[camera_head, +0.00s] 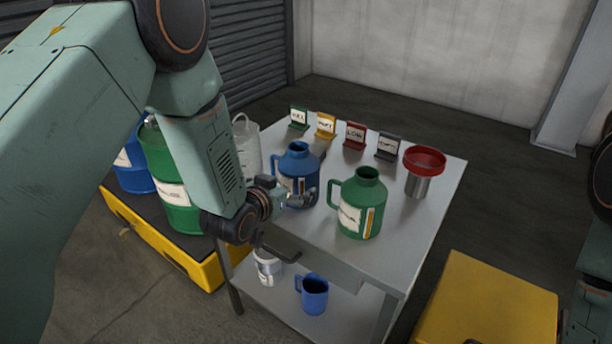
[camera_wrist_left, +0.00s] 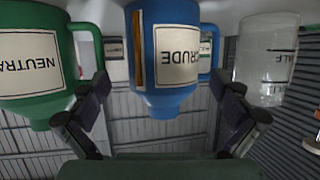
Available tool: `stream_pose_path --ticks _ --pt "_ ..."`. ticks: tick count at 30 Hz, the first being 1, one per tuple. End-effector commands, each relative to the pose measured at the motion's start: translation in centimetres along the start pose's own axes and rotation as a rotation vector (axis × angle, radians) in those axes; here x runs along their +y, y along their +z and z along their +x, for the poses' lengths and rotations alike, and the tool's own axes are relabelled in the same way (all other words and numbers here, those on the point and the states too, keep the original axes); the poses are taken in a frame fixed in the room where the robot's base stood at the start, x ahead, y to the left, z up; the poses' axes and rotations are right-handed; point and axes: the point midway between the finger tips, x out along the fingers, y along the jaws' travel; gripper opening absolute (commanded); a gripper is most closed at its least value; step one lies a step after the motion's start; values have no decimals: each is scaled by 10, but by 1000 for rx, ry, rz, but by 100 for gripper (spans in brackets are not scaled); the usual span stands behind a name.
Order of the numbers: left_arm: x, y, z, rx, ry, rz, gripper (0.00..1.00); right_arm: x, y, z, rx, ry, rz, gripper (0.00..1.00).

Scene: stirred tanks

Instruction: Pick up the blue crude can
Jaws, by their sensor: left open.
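The blue crude can (camera_head: 297,163) stands upright on the grey table, with a handle and a white label. In the left wrist view, which is upside down, the can (camera_wrist_left: 168,50) reads "CRUDE". My left gripper (camera_head: 292,197) is at the near side of the can in the head view. In the left wrist view its open fingers (camera_wrist_left: 163,108) are spread with the can between and beyond them; I cannot tell whether they touch it. My right gripper is not in view.
A green can (camera_head: 362,205), labelled "NEUTRA…" in the wrist view (camera_wrist_left: 35,60), stands close beside. A clear jug (camera_head: 246,143) is on the other side. A red funnel (camera_head: 425,160) and several label stands line the table. A blue mug (camera_head: 313,294) sits on the lower shelf.

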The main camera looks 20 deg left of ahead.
Motion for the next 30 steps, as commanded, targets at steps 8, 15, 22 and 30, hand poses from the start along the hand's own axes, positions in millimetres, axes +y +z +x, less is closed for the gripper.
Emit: stream_pose_path --ticks 8,15,22,30 --pt "-3 0 27 -1 -4 -2 100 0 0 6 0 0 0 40" --pt "-2 -4 59 -2 -3 -2 100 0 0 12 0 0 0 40" --pt "0 -5 72 -4 0 -1 100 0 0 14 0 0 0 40" --pt "-1 -5 71 -4 0 -1 93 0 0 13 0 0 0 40"
